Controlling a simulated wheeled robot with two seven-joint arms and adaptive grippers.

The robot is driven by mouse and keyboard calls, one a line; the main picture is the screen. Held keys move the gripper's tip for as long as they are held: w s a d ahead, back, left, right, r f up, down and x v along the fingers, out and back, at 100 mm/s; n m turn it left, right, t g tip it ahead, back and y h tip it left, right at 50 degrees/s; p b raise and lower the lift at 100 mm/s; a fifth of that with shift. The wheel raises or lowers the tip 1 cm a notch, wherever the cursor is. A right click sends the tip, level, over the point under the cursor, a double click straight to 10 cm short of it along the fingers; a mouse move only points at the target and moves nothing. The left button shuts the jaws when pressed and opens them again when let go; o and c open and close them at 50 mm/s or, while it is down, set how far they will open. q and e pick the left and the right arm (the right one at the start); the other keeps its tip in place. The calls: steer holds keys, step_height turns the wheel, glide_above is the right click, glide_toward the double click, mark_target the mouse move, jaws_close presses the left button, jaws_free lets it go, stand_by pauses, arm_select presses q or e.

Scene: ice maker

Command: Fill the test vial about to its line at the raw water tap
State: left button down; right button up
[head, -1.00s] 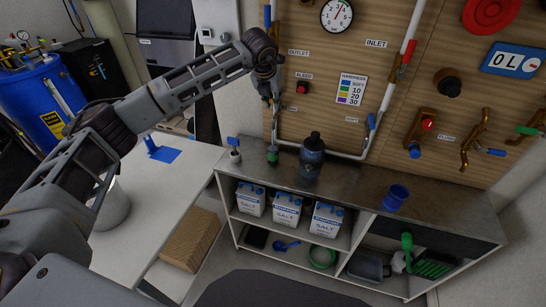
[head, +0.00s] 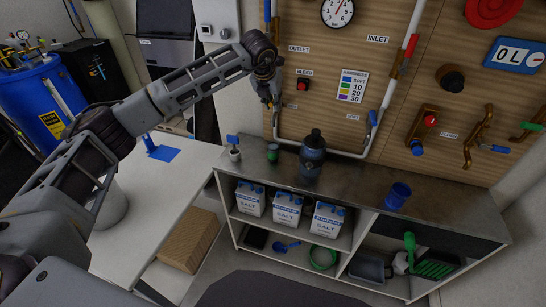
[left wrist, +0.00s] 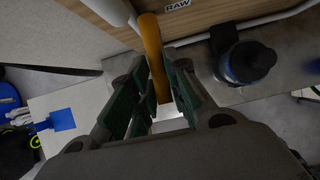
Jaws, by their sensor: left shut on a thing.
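My left gripper (head: 270,100) is at the raw water tap, by the lower left of the wooden panel. In the left wrist view its green-padded fingers (left wrist: 160,95) are shut around the brass-coloured raw water tap (left wrist: 153,50), just below the RAW label. The exact contact is partly hidden by the fingers. A small green-rimmed cup (head: 272,153), which looks like the test vial, stands upright on the counter below the gripper. Its line and water level are too small to tell. My right gripper is not in view.
A dark bottle (head: 312,155) stands right of the small cup, and a white bottle with a blue top (head: 234,149) stands left of it. A blue cup (head: 397,196) is farther right on the grey counter (head: 350,190). Salt boxes (head: 287,210) fill the shelf below.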

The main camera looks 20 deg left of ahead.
arm_select(q)
steer(key=c, duration=1.7)
jaws_free()
steer(key=shift+f, duration=0.3)
steer(key=shift+o, duration=1.3)
steer(key=shift+r, duration=0.15)
steer(key=shift+s+r, duration=0.1)
steer(key=shift+r, duration=0.15)
steer(key=p+v, duration=0.1)
steer(key=v, duration=0.5)
steer(key=shift+r, duration=0.25)
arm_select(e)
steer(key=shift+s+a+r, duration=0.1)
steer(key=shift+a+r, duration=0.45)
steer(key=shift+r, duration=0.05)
arm_select(q)
steer(key=shift+s+d+f, duration=0.1)
steer(key=shift+s, duration=0.05)
